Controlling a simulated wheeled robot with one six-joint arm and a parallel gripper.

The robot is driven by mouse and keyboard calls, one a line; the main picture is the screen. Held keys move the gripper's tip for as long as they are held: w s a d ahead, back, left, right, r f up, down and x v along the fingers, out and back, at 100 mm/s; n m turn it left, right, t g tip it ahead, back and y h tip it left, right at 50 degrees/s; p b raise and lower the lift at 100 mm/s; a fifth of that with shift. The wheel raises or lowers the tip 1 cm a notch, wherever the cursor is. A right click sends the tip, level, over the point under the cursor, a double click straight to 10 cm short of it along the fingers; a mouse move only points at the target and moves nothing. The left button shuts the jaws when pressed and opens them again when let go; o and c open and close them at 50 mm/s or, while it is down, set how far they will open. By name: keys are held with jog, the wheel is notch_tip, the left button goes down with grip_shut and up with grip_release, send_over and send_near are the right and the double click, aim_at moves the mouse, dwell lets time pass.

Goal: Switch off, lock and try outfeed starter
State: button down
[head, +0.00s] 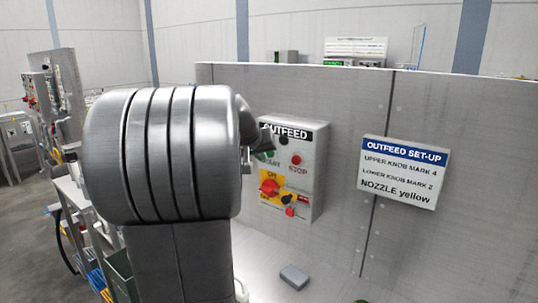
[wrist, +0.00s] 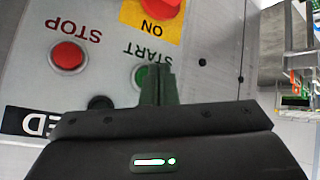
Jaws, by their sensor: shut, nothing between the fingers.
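The grey outfeed starter box (head: 311,190) is fixed to the metal wall, and its panel also shows upside down in the wrist view (wrist: 100,25). Its red rotary switch (head: 269,187) sits on a yellow plate; its setting is too small to read. A small red item, perhaps a padlock (head: 290,212), is at the plate's lower right. The red STOP button (head: 296,160) is at upper right, also in the wrist view (wrist: 68,55). My gripper (wrist: 157,68) is shut and empty, its tips at the green START button (wrist: 138,76); I cannot tell whether they touch.
A white OUTFEED SET-UP sign (head: 405,172) is on the wall right of the box. A small grey block (head: 294,276) lies on the pale surface below. My arm hides much of the left middle in the head view. Benches and equipment stand at far left.

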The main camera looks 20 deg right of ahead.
jog(key=shift+d, duration=0.1)
dwell(0.7)
jog(key=shift+w+d, duration=0.25)
jog(key=shift+w+d, duration=0.3)
jog(key=shift+d, duration=0.05)
dwell(0.9)
jog(key=shift+a, duration=0.1)
jog(key=shift+s+a, duration=0.5)
jog(key=shift+a, duration=0.05)
jog(key=shift+b, duration=0.3)
jog(key=s+a+b, duration=0.1)
jog(key=a, duration=0.1)
jog(key=s+a+b, duration=0.1)
jog(key=s+a, duration=0.1)
dwell(0.5)
